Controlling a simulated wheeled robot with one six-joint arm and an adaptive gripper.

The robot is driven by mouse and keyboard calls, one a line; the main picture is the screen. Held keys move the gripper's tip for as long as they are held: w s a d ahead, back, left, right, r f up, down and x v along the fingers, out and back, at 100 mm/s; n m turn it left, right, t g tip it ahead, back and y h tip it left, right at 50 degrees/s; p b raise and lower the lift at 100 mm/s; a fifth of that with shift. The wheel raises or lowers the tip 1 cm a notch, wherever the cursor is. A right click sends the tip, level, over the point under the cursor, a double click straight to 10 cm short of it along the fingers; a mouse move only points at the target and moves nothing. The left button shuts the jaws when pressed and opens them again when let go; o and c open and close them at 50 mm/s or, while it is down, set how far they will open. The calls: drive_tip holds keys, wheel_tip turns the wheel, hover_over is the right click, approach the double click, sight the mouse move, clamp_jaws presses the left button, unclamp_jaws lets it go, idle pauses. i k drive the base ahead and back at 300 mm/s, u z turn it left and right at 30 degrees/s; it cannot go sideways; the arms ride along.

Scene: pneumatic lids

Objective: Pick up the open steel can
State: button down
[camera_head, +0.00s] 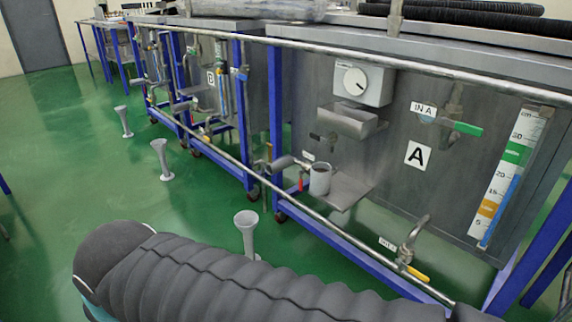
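A small grey steel can (320,179) stands upright on a flat metal shelf (347,190) on the front of tank A. Its top looks open, with a dark inside. A pipe with a valve ends just left of the can, close to its rim; I cannot tell whether they touch. My arm in its dark ribbed sleeve crosses the bottom of the view, well in front of the can. My gripper is not in view.
A long metal rail (300,200) runs in front of the shelf, with another along the tank top. A blue frame post (275,130) stands left of the can. Grey floor funnels (247,225) stand on the green floor (90,170). A metal bracket (350,122) sits above the can.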

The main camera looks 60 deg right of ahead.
sight(320, 179)
drive_tip(key=z, duration=0.4)
drive_tip(key=i, duration=0.8)
drive_tip(key=z, duration=1.2)
drive_tip(key=i, duration=0.4)
drive_tip(key=z, duration=0.4)
